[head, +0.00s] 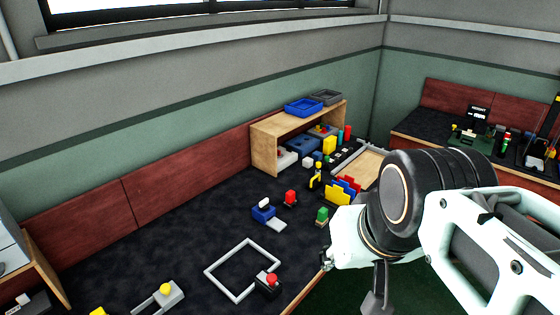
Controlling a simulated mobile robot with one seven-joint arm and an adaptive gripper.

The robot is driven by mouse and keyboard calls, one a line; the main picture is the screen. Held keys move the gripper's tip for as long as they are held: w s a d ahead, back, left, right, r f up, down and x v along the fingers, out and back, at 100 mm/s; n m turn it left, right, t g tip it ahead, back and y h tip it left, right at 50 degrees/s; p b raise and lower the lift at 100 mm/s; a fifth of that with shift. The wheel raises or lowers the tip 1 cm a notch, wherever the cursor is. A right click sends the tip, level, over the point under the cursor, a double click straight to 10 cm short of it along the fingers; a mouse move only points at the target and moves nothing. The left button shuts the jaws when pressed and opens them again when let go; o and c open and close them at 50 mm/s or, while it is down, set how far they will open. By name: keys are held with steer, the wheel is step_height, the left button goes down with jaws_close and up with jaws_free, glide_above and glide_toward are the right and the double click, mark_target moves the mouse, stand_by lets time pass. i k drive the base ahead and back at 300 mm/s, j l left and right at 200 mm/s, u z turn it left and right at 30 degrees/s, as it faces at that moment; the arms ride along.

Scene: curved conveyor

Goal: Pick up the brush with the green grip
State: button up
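A small object with a green upper part (322,214) and a darker base stands on the dark bench top, near its front edge and just left of my arm. It may be the brush with the green grip, but it is too small to be sure. My gripper (376,302) hangs below my wrist at the bottom of the head view, partly cut off by the frame edge. Its fingers do not show clearly enough to tell open from shut. It appears apart from the green object, to its lower right.
A red-topped object (290,198) and a blue-and-white item (263,211) stand near the green one. Yellow and red upright pieces (344,189) are behind it. A wooden shelf (264,151) holds blue bins. A white square frame (207,273) lies left.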

mark_target(322, 219)
steer(key=u, duration=0.95)
steer(key=z, duration=1.2)
steer(key=i+l+u, duration=0.15)
steer(key=i+l, duration=0.3)
steer(key=i+l+u, duration=0.2)
steer(key=i+l, duration=0.25)
steer(key=i+l+u, duration=0.15)
steer(key=i+l, duration=0.25)
steer(key=l, duration=0.2)
steer(key=i+l+u, duration=0.15)
steer(key=l, duration=0.25)
steer(key=i+l+u, duration=0.1)
steer(key=l, duration=0.3)
steer(key=i, duration=0.1)
